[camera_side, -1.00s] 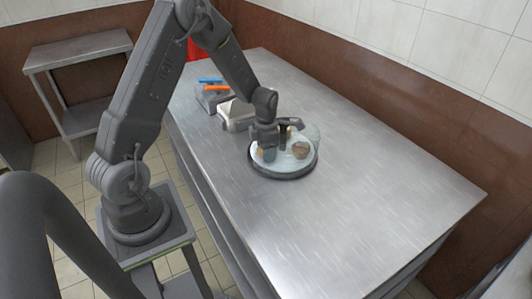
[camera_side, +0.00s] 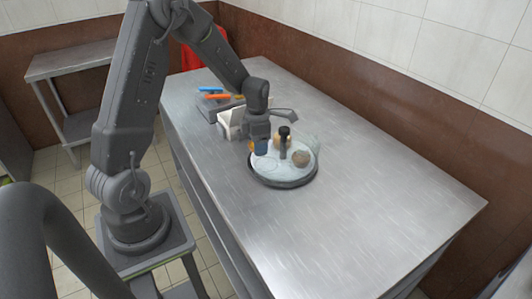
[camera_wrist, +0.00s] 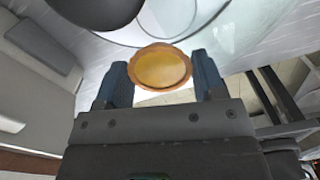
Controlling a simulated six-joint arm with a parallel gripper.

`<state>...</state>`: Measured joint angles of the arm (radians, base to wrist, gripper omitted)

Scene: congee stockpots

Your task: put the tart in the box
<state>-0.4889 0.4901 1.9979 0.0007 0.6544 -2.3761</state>
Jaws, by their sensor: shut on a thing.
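The tart (camera_wrist: 160,68) is a small round pastry with a golden filling and a brown rim, held between my two blue fingertips in the wrist view. In the side view only an orange sliver of the tart (camera_side: 251,147) shows beside my gripper (camera_side: 259,147). My gripper is shut on it, above the left rim of a round pale stand (camera_side: 270,173) with a dark base. The box (camera_side: 229,121) looks pale and stands behind and left of my gripper, partly hidden by my arm. Its inside cannot be seen.
A dark-topped post (camera_side: 284,139) rises from the stand, close to my gripper. A brown round pastry (camera_side: 301,158) sits right of it, and a tan item is partly hidden behind the post. Blue and orange items (camera_side: 214,94) lie farther back. The table's right side is clear.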

